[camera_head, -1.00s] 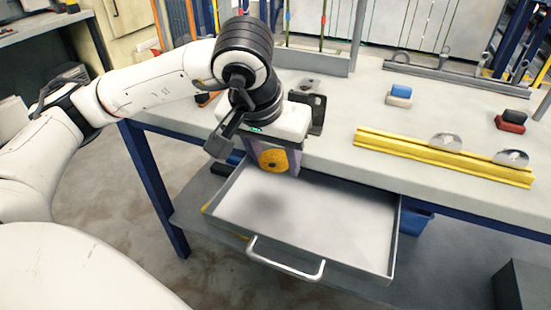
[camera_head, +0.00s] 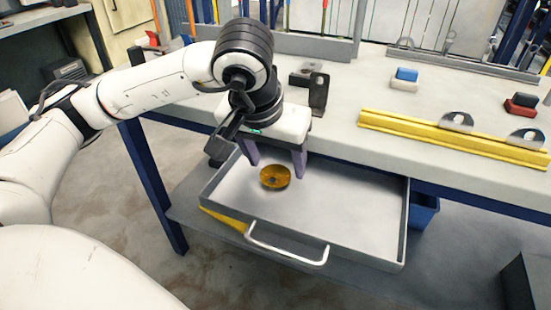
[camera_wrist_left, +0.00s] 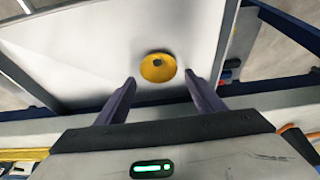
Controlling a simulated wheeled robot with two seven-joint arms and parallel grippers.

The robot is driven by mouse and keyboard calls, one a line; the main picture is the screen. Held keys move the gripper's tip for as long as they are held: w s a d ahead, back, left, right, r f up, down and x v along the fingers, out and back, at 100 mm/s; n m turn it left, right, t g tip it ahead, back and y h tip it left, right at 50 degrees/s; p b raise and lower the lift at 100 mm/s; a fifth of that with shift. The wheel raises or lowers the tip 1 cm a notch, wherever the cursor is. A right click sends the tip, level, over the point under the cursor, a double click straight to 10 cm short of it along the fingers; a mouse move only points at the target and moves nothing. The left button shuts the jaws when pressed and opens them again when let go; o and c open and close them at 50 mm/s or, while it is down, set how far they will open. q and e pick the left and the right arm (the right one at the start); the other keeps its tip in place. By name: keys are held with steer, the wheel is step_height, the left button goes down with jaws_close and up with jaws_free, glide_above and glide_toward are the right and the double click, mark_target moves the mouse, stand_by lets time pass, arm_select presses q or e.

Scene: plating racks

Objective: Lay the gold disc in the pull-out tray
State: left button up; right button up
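The gold disc (camera_head: 275,177) is in the left part of the pull-out tray (camera_head: 340,220), below my left gripper. It looks tilted, and I cannot tell whether it rests fully on the tray floor. My left gripper (camera_head: 277,172) is open, its two purple fingers apart and pointing down over the tray. In the left wrist view the disc (camera_wrist_left: 158,67) lies beyond and between the fingertips (camera_wrist_left: 160,78), with a clear gap on both sides. The tray is pulled out from under the bench, its handle (camera_head: 287,250) towards me. My right gripper is not in view.
A yellow rail (camera_head: 450,139) holding two silver discs (camera_head: 456,122) lies on the bench (camera_head: 400,110). A dark bracket (camera_head: 312,90) stands behind my left gripper. Blue-white (camera_head: 404,78) and red-black (camera_head: 521,104) blocks sit farther right. The tray's right part is empty.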

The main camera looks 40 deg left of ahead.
arm_select(q)
steer(key=shift+o, duration=0.3)
steer(key=a+p+v, duration=0.1)
steer(key=p+v, duration=0.1)
steer(key=v, duration=0.8)
steer(key=shift+d+r, duration=0.15)
steer(key=shift+d, duration=0.35)
steer(key=shift+s, duration=0.15)
